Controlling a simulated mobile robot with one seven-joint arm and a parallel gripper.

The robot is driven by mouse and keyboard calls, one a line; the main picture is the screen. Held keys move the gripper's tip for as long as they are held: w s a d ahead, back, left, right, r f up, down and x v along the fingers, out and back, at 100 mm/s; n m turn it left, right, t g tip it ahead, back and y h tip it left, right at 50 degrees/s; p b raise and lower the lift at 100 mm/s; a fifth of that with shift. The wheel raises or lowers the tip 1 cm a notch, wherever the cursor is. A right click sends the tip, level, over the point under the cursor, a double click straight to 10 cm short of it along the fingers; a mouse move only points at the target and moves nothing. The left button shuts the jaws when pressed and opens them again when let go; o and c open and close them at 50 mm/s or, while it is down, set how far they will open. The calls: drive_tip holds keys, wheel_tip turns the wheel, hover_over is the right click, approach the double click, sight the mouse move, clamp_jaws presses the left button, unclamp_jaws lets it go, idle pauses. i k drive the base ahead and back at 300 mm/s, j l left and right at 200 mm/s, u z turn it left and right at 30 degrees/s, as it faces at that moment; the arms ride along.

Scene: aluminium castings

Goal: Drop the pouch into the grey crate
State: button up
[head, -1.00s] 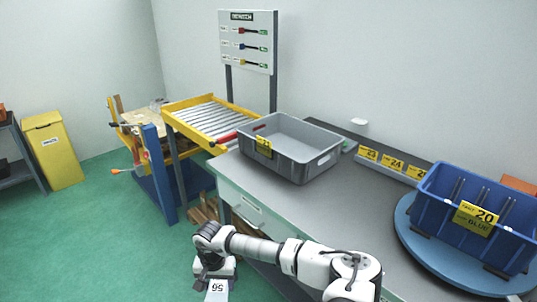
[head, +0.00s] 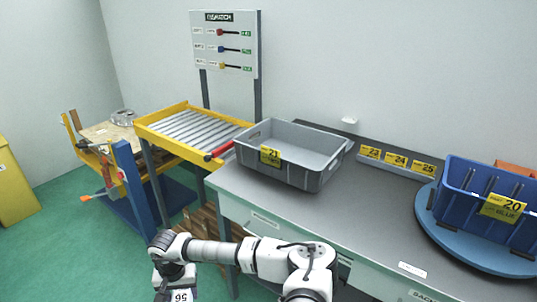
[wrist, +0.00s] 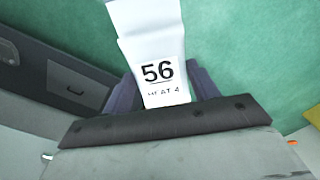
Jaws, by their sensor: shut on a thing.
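The pouch (wrist: 157,50) is white with a black "56" printed on it. In the wrist view it is pinched between the two dark fingers of my gripper (wrist: 163,92), which is shut on it over the green floor. In the head view the pouch (head: 181,295) shows only at the bottom edge, below my gripper (head: 173,278), left of the bench front. The grey crate (head: 325,178) stands on the bench with a yellow "21" label on its front. It looks empty, though part of its floor is hidden. My gripper is lower than the crate and in front of it.
The grey bench top (head: 340,215) is clear in front of the crate. A blue bin (head: 453,205) labelled 20 stands on a blue turntable (head: 455,248) at the right. A yellow-framed roller conveyor (head: 150,128) adjoins the bench at the left. Pallets (head: 208,225) lie below.

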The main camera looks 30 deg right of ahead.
sight(291, 157)
drive_tip(key=i+j, duration=0.25)
drive_tip(key=j, duration=0.15)
drive_tip(key=i+j, duration=0.25)
drive_tip(key=j, duration=0.15)
drive_tip(key=i+j, duration=0.25)
drive_tip(key=j, duration=0.2)
drive_tip(key=i+j, duration=0.25)
drive_tip(key=j, duration=0.15)
drive_tip(key=i+j+z, duration=0.25)
drive_tip(key=j+z, duration=0.25)
drive_tip(key=z, duration=1.2)
